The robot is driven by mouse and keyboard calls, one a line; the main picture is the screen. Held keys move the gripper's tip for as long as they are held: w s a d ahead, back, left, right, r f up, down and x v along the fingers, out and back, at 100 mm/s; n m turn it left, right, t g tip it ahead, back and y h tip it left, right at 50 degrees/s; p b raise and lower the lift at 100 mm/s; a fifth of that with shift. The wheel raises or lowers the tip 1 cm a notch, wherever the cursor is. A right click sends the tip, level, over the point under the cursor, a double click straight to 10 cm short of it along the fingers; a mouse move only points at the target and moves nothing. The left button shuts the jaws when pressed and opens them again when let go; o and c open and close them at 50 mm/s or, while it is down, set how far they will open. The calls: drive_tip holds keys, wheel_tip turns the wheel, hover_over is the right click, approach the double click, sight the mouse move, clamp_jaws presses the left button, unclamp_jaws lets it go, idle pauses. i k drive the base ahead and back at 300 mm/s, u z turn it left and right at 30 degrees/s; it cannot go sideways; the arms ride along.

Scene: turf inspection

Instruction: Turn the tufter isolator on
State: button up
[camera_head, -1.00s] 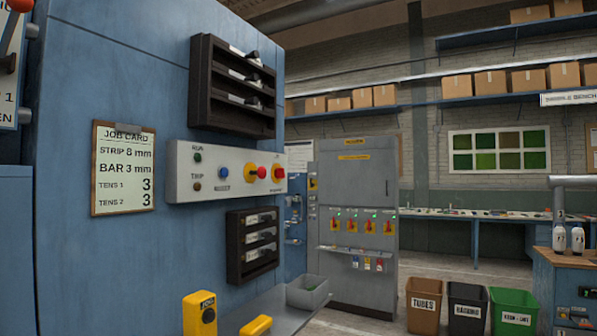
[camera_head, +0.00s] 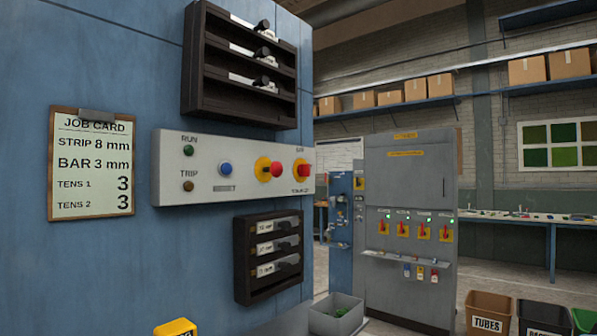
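A grey electrical cabinet (camera_head: 400,170) stands to the right of the blue machine. It carries a row of several red rotary handles on yellow plates, such as the leftmost handle (camera_head: 384,228) and the rightmost handle (camera_head: 445,234). Small green lamps sit above them. The labels are too small to read, so I cannot tell which is the tufter isolator, and the handle positions are unclear. Below is a narrow ledge (camera_head: 400,257) with small coloured tags or padlocks (camera_head: 420,271). My gripper is not in view.
The blue machine wall (camera_head: 110,250) fills the left, with a job card (camera_head: 92,163), a control panel (camera_head: 220,172) and dark racks (camera_head: 240,70). A grey bin (camera_head: 337,316) sits low before the cabinet. A brown TUBES bin (camera_head: 488,313) stands on the floor at right.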

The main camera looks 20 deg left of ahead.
sight(303, 170)
drive_tip(key=u, duration=0.3)
drive_tip(key=i, duration=0.8)
drive_tip(key=u, duration=0.65)
drive_tip(key=k, duration=0.55)
drive_tip(key=u, duration=0.3)
drive_tip(key=i, duration=0.55)
drive_tip(key=z, duration=0.2)
